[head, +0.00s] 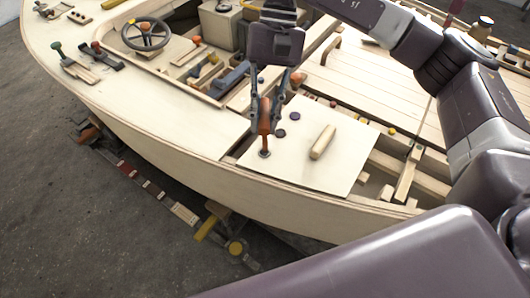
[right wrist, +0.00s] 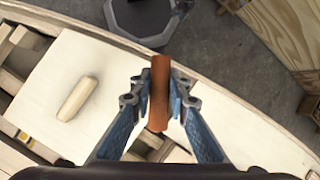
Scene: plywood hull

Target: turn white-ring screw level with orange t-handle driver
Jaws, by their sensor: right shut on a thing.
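My right gripper (head: 265,104) is shut on the orange handle of the T-handle driver (head: 264,118). The driver is roughly upright, its shaft running down to a small dark round spot on the pale hatch panel (head: 335,148). In the right wrist view the orange handle (right wrist: 159,90) sits between the two blue-grey fingers of the right gripper (right wrist: 160,98). A white ring cannot be made out at the driver's tip, and the wrist view hides the tip behind the handle. Two dark round heads (head: 281,133) (head: 295,116) show on the panel nearby. My left gripper is not in view.
A wooden grip bar (head: 323,141) stands on the panel to the right of the driver; it also shows in the right wrist view (right wrist: 77,98). Open framing (head: 408,172) lies right of the panel. A steering wheel (head: 146,35) and loose tools lie on the deck at left.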

